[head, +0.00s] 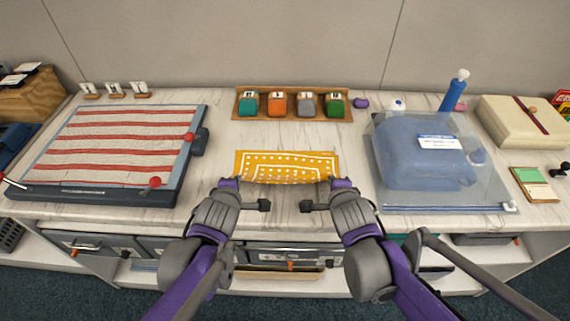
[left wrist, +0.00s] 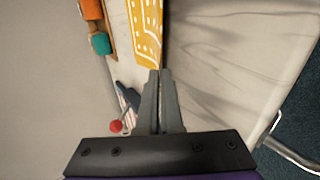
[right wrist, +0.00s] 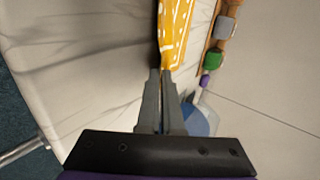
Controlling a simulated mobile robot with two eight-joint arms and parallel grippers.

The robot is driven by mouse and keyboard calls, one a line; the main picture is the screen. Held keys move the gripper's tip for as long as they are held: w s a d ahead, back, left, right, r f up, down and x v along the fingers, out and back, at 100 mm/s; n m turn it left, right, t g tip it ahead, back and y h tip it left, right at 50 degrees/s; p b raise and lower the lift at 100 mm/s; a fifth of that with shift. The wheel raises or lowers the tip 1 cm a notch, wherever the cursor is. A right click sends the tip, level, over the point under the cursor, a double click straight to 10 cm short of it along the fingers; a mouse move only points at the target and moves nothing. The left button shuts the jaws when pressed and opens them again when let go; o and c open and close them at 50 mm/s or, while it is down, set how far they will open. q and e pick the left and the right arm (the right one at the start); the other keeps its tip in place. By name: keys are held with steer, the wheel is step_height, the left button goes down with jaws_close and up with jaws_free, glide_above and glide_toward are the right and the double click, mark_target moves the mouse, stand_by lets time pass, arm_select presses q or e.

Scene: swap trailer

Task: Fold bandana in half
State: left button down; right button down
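The bandana (head: 287,166) is yellow-orange with white dots and a white border line. It lies on the white marbled counter in front of the block rack, wide and shallow, with its near edge bowed between my grippers. My left gripper (head: 230,183) is at its near left corner; in the left wrist view the fingers (left wrist: 160,74) are nearly together on the cloth's edge. My right gripper (head: 342,183) is at the near right corner; in the right wrist view its fingers (right wrist: 162,74) are closed on the cloth's edge. The cloth between the fingertips is mostly hidden.
A wooden rack (head: 292,116) with several coloured blocks stands behind the bandana. The counter between bandana and rack is clear.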

arm_select(q)
steer(key=c, duration=0.7)
jaws_free()
arm_select(e)
steer(key=c, duration=0.7)
jaws_free()
arm_select(q)
steer(key=s+r, duration=0.2)
steer(key=r, duration=0.1)
steer(key=s+r, duration=0.2)
steer(key=r, duration=0.1)
steer(key=s+r, duration=0.2)
steer(key=r, duration=0.1)
arm_select(e)
steer(key=s+r, duration=0.2)
steer(key=r, duration=0.1)
steer(key=s+r, duration=0.2)
steer(key=r, duration=0.1)
steer(key=s+r, duration=0.2)
steer(key=r, duration=0.1)
